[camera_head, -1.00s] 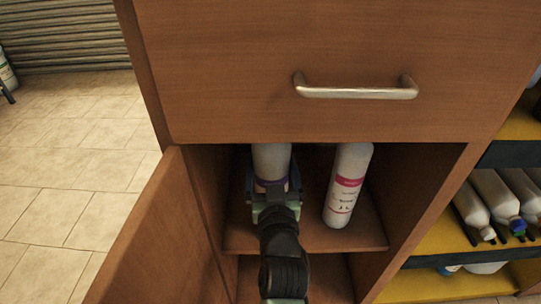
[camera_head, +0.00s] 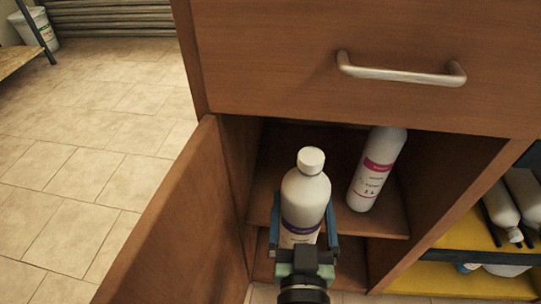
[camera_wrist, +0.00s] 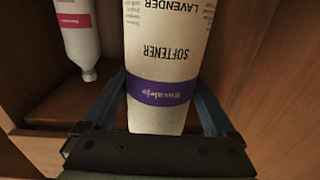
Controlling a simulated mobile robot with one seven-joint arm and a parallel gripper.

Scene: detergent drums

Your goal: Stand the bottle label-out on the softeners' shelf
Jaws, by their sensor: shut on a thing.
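A white bottle (camera_head: 303,190) with a white cap and a purple band is upright in my gripper (camera_head: 302,245). My gripper is shut on its lower part. In the wrist view the bottle (camera_wrist: 168,50) shows a label reading "SOFTENER" and "LAVENDER", upside down in the picture, facing my wrist. In the head view the bottle is in front of the cabinet opening, with its cap clear of the drawer above. The wooden shelf (camera_head: 385,222) is behind it. The bottle's base is hidden by my gripper in the head view.
A white bottle with a magenta band (camera_head: 375,170) stands on the shelf to the right. The open cabinet door (camera_head: 175,220) flanks the left. A drawer with a metal handle (camera_head: 400,72) is above. The shelf's left part looks free. Yellow shelves (camera_head: 455,280) hold bottles at right.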

